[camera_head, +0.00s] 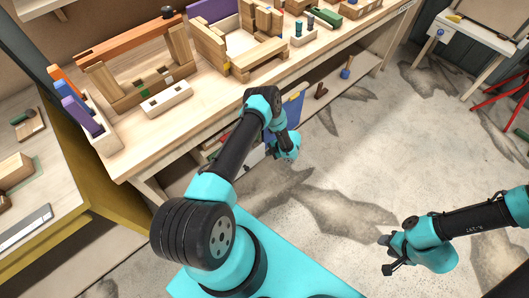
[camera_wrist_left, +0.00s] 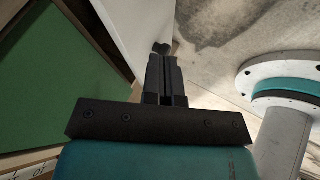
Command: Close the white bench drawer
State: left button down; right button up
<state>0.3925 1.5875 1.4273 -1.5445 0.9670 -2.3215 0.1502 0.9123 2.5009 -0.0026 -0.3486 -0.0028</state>
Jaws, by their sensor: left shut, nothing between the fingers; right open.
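The white drawer front (camera_head: 252,157) shows in part under the workbench, beside my left arm, which hides much of it. In the left wrist view a white panel (camera_wrist_left: 139,28), seemingly the drawer front, runs beside a green-lined, wood-edged space (camera_wrist_left: 50,70). My left gripper (camera_wrist_left: 162,58) is shut and empty, its fingers close to the white panel; I cannot tell whether they touch it. In the head view the left hand (camera_head: 288,148) is in front of the bench, its fingertips hidden. My right gripper (camera_head: 384,255) is open and empty over the floor, far from the drawer.
The wooden workbench (camera_head: 215,105) carries wooden frames and blocks. A blue bin (camera_head: 293,108) stands under it, behind the left hand. A second table (camera_head: 35,195) is at the left. The concrete floor (camera_head: 345,175) between the arms is clear.

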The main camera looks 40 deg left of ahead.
pick_arm(q)
jog(key=v, duration=0.7)
jog(key=shift+d+r, duration=0.2)
jog(key=shift+r, duration=0.1)
